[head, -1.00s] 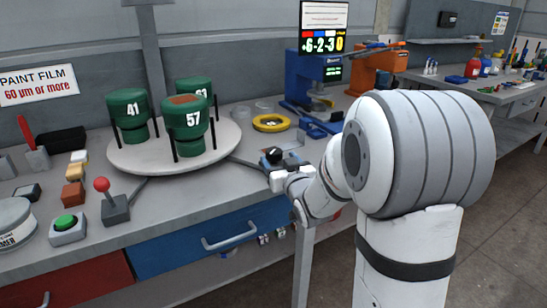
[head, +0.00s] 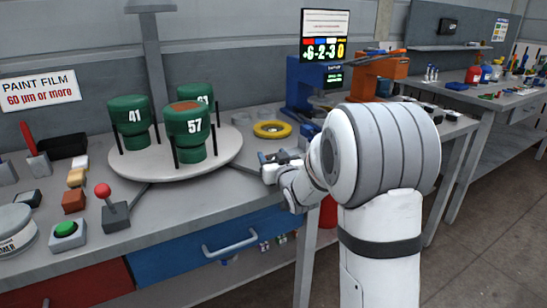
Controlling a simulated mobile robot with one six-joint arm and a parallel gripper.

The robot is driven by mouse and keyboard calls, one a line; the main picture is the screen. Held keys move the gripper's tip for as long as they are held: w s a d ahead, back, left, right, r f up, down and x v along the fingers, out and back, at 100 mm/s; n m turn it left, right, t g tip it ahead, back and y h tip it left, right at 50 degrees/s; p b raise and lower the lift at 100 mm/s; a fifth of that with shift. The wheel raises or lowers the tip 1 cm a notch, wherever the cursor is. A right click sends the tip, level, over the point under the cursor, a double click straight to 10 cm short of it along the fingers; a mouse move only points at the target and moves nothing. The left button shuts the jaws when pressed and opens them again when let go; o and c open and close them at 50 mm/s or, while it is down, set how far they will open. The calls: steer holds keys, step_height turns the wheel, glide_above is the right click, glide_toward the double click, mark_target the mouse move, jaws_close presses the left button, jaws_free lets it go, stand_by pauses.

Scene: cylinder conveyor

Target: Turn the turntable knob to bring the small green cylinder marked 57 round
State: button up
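The green cylinder marked 57 (head: 188,145) stands upright at the front right of the round white turntable (head: 143,174), with a brownish patch on top. A green cylinder marked 41 (head: 130,113) stands at the left. A third green cylinder (head: 205,96) stands behind 57, its number partly hidden. Thin black posts stand beside the cylinders. My gripper (head: 272,158) is low over the bench, right of the turntable, at a small dark piece that looks like the knob. The fingers and knob are too small and overlapped to tell whether it grips.
A yellow ring (head: 272,129) lies behind my gripper. A red-balled joystick (head: 115,213) and a green button (head: 65,233) sit at the front left. A blue stand with a display (head: 325,40) is at the back. A blue drawer (head: 205,245) is below the bench.

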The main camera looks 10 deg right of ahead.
steer(key=c, duration=0.6)
steer(key=shift+f+h+b, duration=0.2)
steer(key=shift+h+b, duration=0.2)
steer(key=shift+b, duration=0.2)
steer(key=shift+m+h+b, duration=0.3)
steer(key=shift+m+b, duration=0.1)
steer(key=shift+b, duration=0.25)
steer(key=shift+r, duration=0.1)
steer(key=shift+d+r, duration=0.1)
steer(key=o, duration=1)
steer(key=shift+s+d, duration=0.2)
steer(key=shift+s, duration=3.7)
